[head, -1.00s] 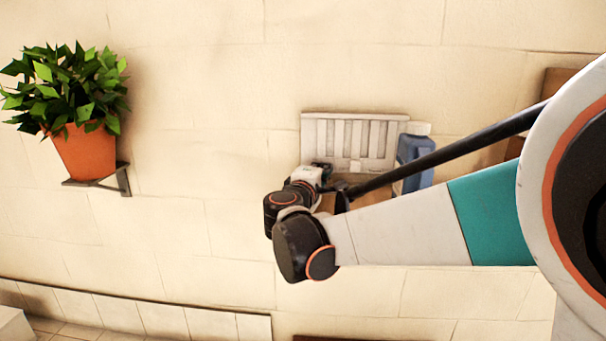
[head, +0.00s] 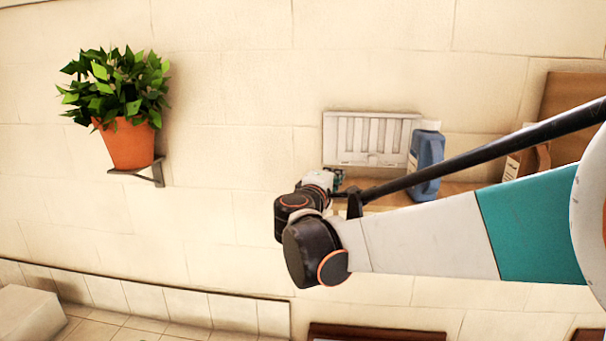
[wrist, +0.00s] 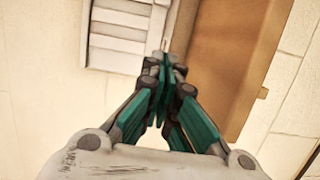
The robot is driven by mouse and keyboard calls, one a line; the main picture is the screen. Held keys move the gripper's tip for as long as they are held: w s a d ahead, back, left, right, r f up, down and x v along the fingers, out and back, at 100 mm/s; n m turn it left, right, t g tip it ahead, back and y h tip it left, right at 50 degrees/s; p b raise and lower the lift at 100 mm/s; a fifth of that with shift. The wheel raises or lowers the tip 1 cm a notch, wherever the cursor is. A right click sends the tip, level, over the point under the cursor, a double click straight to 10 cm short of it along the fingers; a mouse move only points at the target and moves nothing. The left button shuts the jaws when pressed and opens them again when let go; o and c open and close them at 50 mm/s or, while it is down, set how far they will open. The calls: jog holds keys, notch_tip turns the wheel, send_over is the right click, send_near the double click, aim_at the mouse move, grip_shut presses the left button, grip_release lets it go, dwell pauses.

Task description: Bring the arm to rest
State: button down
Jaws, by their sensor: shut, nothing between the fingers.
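My gripper (wrist: 163,62) is in the wrist view, its teal-padded fingers closed together with nothing between them. Beyond the fingertips in that view are a white slatted panel (wrist: 120,35) and the underside or face of a brown wooden shelf (wrist: 225,60). In the head view my arm reaches in from the right, and its wrist end is in front of the wall near the shelf (head: 455,188). The fingers are mostly hidden there behind my wrist joints. I cannot tell whether they touch the shelf or panel.
A blue bottle (head: 427,163) stands on the shelf beside the slatted panel. A potted plant (head: 128,142) sits on a wall bracket (head: 148,171) at left. A pale block (head: 28,315) is low left. The wall between is clear.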

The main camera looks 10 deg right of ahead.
jog(key=s+d+f+m+g+y, duration=0.1)
jog(key=s+d+f+m+g, duration=0.25)
jog(key=s, duration=0.45)
jog(key=s+d+f+m+g+y, duration=0.2)
jog(key=s+f+m, duration=0.15)
jog(key=s, duration=0.45)
jog(key=s+a+f+m+g+y, duration=0.1)
jog(key=s+a+f+m+y, duration=0.2)
jog(key=s+f, duration=0.45)
jog(key=s+a+f+m+g+y, duration=0.1)
jog(key=s+a+f+y, duration=0.25)
jog(key=s, duration=0.75)
notch_tip(320, 180, down, 32)
jog(key=b, duration=3.1)
jog(key=shift+a+r, duration=0.15)
jog(key=shift+a, duration=0.3)
